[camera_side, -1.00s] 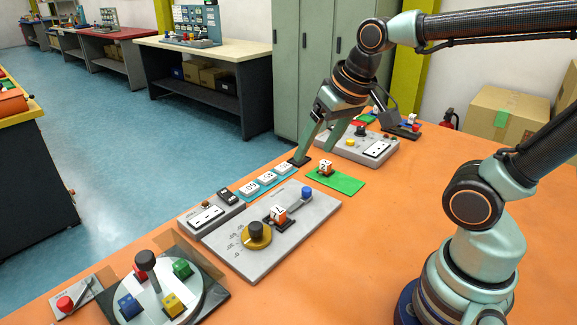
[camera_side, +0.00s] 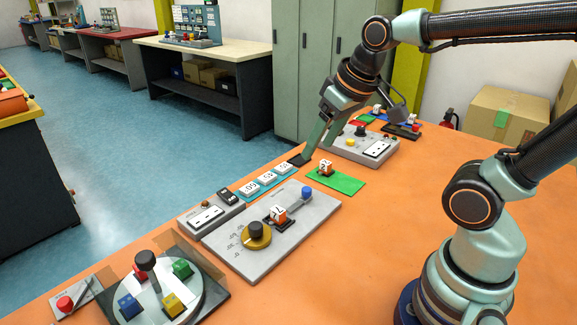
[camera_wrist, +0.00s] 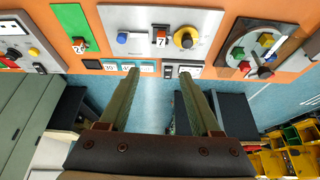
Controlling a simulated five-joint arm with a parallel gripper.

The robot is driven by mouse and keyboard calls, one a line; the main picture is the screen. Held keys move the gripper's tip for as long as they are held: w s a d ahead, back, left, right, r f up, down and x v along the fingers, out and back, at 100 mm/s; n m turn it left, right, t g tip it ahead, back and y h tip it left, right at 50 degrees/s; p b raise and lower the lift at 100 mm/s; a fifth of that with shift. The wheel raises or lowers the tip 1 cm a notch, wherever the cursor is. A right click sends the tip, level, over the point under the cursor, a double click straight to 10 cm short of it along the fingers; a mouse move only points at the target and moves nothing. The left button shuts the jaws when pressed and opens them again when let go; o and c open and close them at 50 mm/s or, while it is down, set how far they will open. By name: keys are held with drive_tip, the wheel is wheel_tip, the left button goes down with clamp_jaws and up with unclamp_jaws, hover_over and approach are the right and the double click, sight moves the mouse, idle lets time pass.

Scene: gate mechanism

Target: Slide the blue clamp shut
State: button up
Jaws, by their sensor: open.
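The blue clamp appears as a blue knob (camera_side: 306,193) at the far right end of a grey panel (camera_side: 290,245) in the side view. The blue knob also shows at the left of that panel in the wrist view (camera_wrist: 122,38). An orange-white cube marked 7 (camera_side: 277,215) sits on a black slot in the panel, between the knob and a brass dial (camera_side: 256,236). My gripper (camera_side: 317,152) is open and empty beyond the panel, near the table's far edge. Its two spread fingers (camera_wrist: 158,76) frame blue floor in the wrist view. It is apart from the knob.
A green mat (camera_side: 340,184) with an orange-white cube (camera_side: 325,168) lies right of the knob. Number tiles (camera_side: 268,177) line the far edge. A switch panel (camera_side: 362,146), a grey box (camera_side: 208,214) and a turntable (camera_side: 160,292) stand around. The near tabletop is clear.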

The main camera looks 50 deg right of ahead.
drive_tip(key=w+d+f+m+g, duration=0.3)
drive_tip(key=w+d, duration=0.3)
drive_tip(key=w, duration=0.1)
drive_tip(key=m+g, duration=0.2)
hover_over(307, 188)
wheel_tip(307, 188, down, 6)
wheel_tip(307, 188, down, 12)
drive_tip(key=shift+a+f, duration=0.1)
drive_tip(key=shift+f, duration=0.15)
clamp_jaws()
idle(1.0)
